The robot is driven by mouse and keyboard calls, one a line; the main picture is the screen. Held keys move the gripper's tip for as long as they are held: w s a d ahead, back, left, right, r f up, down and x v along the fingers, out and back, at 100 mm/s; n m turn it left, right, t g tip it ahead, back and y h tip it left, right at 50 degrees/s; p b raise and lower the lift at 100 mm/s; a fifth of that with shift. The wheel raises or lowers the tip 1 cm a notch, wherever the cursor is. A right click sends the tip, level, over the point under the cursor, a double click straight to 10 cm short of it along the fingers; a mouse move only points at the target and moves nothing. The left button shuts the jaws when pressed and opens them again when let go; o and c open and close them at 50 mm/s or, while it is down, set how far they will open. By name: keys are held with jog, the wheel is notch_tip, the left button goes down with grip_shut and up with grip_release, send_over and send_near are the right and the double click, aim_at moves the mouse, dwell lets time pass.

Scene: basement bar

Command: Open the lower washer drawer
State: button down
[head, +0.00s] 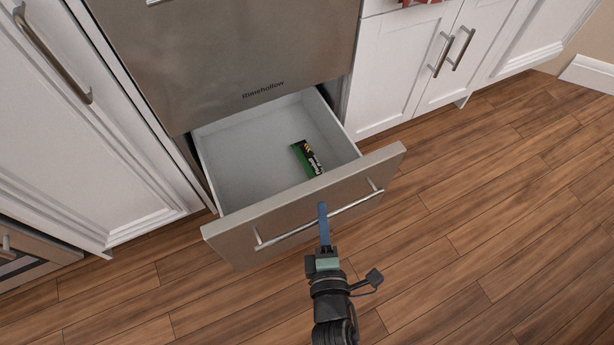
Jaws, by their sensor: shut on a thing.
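The lower washer drawer (232,238) is pulled out below the steel washer front (215,55), and its pale inside shows. A green and black packet (307,158) lies in the drawer, towards its right side. A long bar handle (290,234) runs across the drawer's steel front. My gripper (322,212) is at the middle of this handle, with its blue finger over the bar. It is shut on the handle. The second finger cannot be made out from this angle.
White cabinets stand to the left (75,120) and right (400,75) of the washer, with bar handles on their doors. Another steel appliance front (35,262) is at the lower left. The wood floor (480,220) is clear in front and to the right.

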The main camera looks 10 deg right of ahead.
jog(key=s+d+p, duration=0.1)
jog(key=s+d, duration=0.2)
jog(key=s, duration=0.7)
jog(key=shift+s+d+p, duration=0.2)
jog(key=shift+s+p, duration=0.1)
jog(key=shift+p, duration=0.05)
jog(key=c, duration=0.9)
grip_release()
jog(key=s+p, duration=0.1)
jog(key=s, duration=0.3)
jog(key=s+r+p, duration=0.1)
jog(key=s, duration=0.3)
jog(key=s+a+r+p, duration=0.1)
jog(key=s, duration=0.3)
jog(key=shift+s+r+p, duration=0.2)
jog(key=shift+s+p, duration=0.15)
jog(key=shift+p, duration=0.05)
